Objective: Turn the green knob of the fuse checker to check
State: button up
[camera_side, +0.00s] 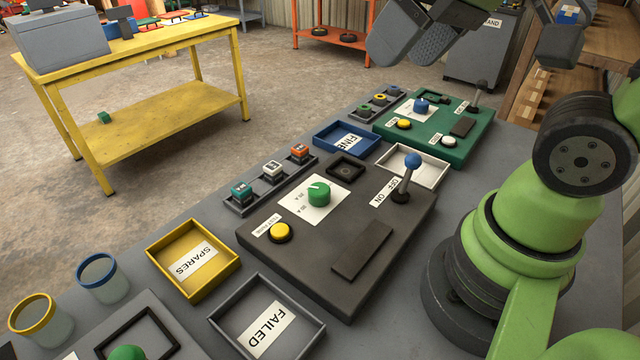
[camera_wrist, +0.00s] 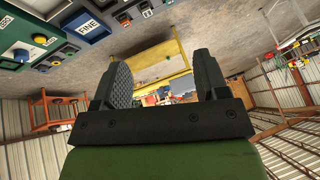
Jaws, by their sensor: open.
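The fuse checker (camera_side: 290,262) is a dark grey panel on the grey table, in the middle of the side view. Its green knob (camera_side: 319,193) stands on a white label plate, with a pale mark on its top. A yellow button (camera_side: 281,233) and a blue-topped lever (camera_side: 412,162) by an ON/OFF label sit on the same panel. My gripper (camera_side: 415,40) is open and empty, high at the top of the side view, well away from the knob. The wrist view shows its two fingers (camera_wrist: 165,85) spread apart; the green knob is not identifiable there.
A rack with several fuses (camera_side: 270,178) lies beyond the checker. A yellow SPARES tray (camera_side: 158,256), a grey FAILED tray (camera_side: 225,315), a blue FINE tray (camera_side: 322,134) and a white tray (camera_side: 440,180) surround it. A green panel (camera_side: 470,142) stands at the back right.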

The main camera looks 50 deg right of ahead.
jog(key=w+f+n+g+h, duration=0.1)
jog(key=w+f+n+g, duration=0.3)
jog(key=w+f+n, duration=0.4)
jog(key=n+g, duration=0.2)
jog(key=n, duration=0.1)
send_near(321, 188)
jog(key=shift+h, duration=0.3)
jog(key=f, duration=0.9)
jog(key=shift+a+f, duration=0.2)
jog(key=shift+a, duration=0.1)
jog(key=c, duration=0.9)
